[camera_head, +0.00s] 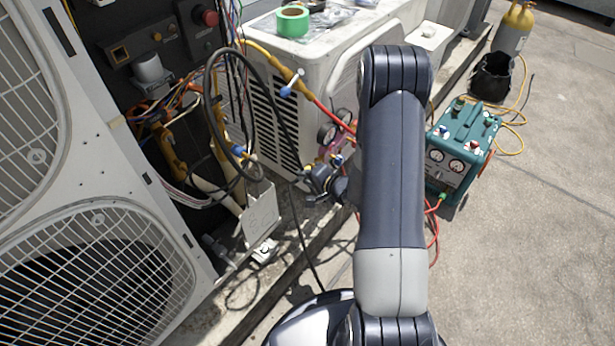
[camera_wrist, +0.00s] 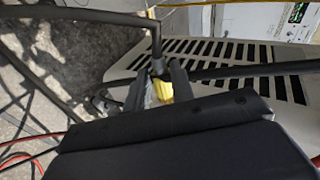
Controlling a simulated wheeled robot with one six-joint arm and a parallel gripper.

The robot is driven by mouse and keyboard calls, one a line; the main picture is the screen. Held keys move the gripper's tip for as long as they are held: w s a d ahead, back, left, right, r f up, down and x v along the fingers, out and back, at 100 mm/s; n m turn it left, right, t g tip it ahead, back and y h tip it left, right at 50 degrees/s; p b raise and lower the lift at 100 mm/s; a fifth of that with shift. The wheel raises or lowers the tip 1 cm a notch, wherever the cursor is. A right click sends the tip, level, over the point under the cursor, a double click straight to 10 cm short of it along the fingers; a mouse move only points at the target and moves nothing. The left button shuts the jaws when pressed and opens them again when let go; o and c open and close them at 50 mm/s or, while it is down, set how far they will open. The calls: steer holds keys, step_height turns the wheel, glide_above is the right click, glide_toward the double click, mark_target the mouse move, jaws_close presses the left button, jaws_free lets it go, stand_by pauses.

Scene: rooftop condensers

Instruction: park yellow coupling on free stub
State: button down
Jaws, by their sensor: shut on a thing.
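My gripper (camera_head: 326,178) is beside the lower corner of the white condenser in the head view, partly hidden by my own arm. In the wrist view my gripper (camera_wrist: 158,88) is shut on the yellow coupling (camera_wrist: 165,91). Only a small yellow part of the coupling shows between the dark fingers. A dark upright piece stands just above it, and I cannot tell whether it joins the coupling. I cannot make out the free stub for certain in either view.
The open condenser with loose wires (camera_head: 190,90) stands at left. The white condenser (camera_head: 265,110) stands behind my gripper. A teal machine (camera_head: 460,150) stands at right on open ground.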

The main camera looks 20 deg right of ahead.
steer(key=shift+w+d+p, duration=0.75)
steer(key=shift+d+p, duration=0.2)
steer(key=shift+d, duration=0.05)
stand_by(2.4)
steer(key=c, duration=1.1)
jaws_free()
steer(key=shift+c, duration=0.2)
steer(key=s+a+b, duration=0.1)
steer(key=s+a, duration=0.3)
steer(key=a, duration=0.2)
steer(key=shift+s, duration=0.2)
steer(key=w+d+p, duration=0.1)
steer(key=w+d, duration=0.3)
steer(key=d, duration=0.2)
steer(key=shift+w, duration=0.2)
steer(key=shift+a, duration=0.1)
